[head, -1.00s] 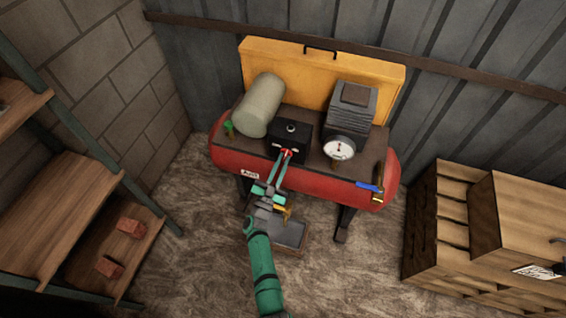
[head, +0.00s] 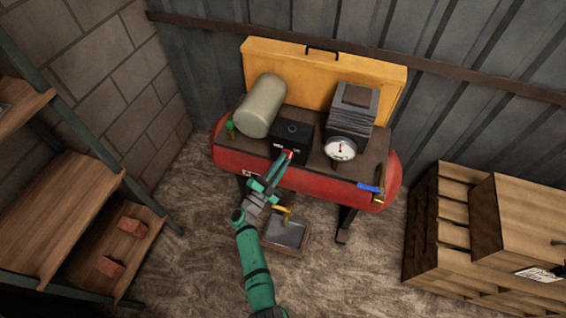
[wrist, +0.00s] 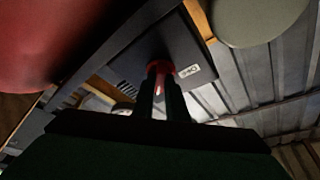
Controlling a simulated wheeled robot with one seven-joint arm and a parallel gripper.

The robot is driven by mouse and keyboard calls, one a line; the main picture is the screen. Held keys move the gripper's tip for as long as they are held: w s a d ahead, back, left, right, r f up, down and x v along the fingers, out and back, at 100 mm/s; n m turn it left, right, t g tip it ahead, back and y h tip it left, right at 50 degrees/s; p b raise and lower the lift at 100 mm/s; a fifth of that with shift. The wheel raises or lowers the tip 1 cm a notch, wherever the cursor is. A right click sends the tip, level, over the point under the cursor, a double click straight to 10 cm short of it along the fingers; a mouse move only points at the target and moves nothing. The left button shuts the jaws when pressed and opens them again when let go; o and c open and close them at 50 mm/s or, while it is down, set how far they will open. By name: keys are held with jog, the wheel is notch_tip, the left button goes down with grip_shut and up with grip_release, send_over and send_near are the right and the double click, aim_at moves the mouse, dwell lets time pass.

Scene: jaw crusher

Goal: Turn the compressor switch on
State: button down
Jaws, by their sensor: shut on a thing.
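The compressor has a red tank (head: 323,185) and a black switch box (head: 293,136) on its top plate. The red switch knob (head: 288,155) is on the front face of the box. My gripper (head: 285,160) reaches up to this face, its fingers shut on the knob. In the wrist view the red knob (wrist: 160,67) shows between and around my dark fingertips (wrist: 160,80), against the black box (wrist: 135,60). The fingers hide part of the knob.
A round gauge (head: 340,149) and a finned block (head: 353,108) stand right of the box. A blue-handled valve (head: 370,188) is at the tank's right. A tray (head: 290,234) lies below. Shelves (head: 60,215) and crates (head: 440,235) flank the floor.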

dwell(0.3)
jog(key=c, duration=1.8)
grip_release()
jog(key=shift+o, duration=0.2)
jog(key=shift+s, duration=0.1)
jog(key=v, duration=1)
jog(key=shift+s+a+f, duration=0.2)
jog(key=shift+s+a, duration=0.05)
